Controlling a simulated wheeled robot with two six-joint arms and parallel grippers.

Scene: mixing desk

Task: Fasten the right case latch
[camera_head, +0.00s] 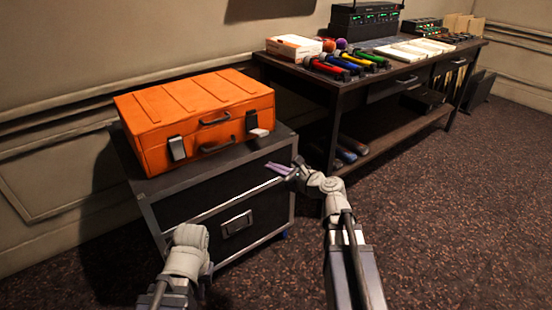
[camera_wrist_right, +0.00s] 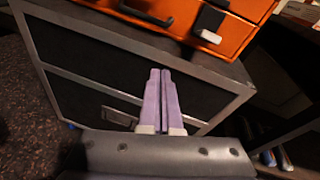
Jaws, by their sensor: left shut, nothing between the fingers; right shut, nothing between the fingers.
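The orange case (camera_head: 195,112) lies closed on a black trunk, with a handle and two latches on its front. The right latch (camera_head: 251,121) has a dark upper plate and a pale tab (camera_head: 259,132) sticking outward from it; the left latch (camera_head: 177,148) looks flat against the front. In the right wrist view the right latch (camera_wrist_right: 211,20) and its pale tab (camera_wrist_right: 211,37) show at the top. My right gripper (camera_head: 272,167) is shut and empty, in front of the trunk, below and right of the latch, touching nothing visible. My left arm shows at the lower left; its fingers do not show.
The black trunk (camera_head: 222,200) with metal edges stands against the wall. A dark desk (camera_head: 345,92) with microphones, boxes and audio gear stands behind to the right. The carpet in front is clear.

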